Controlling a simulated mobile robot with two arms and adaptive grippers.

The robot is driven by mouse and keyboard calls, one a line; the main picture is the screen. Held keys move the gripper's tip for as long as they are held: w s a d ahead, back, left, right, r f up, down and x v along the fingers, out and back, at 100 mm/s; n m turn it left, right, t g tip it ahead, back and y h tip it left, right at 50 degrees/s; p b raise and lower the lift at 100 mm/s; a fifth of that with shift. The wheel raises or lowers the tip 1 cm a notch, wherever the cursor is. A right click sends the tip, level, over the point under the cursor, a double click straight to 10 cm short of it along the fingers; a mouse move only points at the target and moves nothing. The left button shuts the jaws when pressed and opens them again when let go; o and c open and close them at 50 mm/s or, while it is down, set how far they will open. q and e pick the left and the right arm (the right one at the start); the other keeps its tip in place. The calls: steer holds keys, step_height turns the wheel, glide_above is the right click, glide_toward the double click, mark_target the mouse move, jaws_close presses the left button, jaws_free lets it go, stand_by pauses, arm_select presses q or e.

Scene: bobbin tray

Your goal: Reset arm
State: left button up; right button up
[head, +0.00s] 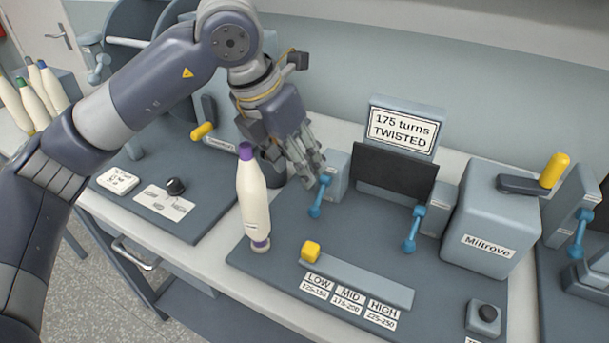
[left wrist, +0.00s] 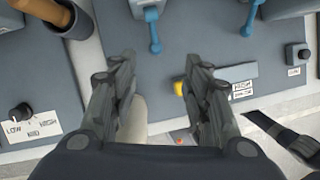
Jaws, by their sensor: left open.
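My left arm comes in from the left in the head view. My left gripper (head: 300,165) hangs just right of a white bobbin with purple ends (head: 252,195), above the machine's base plate (head: 270,275). In the left wrist view the two fingers of my left gripper (left wrist: 160,85) are apart with nothing between their tips. The bobbin stands upright at the left side of the base plate; its pale body (left wrist: 133,120) is partly hidden by a finger in the wrist view.
A sign (head: 402,128) reading "175 turns TWISTED" stands above a dark panel. Blue levers (head: 414,228), a yellow-knobbed slider (head: 311,252) on a LOW/MID/HIGH scale, and a grey Miltrove box (head: 490,220) are close by. Several bobbins (head: 35,95) stand far left.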

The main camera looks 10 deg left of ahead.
arm_select(q)
steer(key=shift+v, duration=0.75)
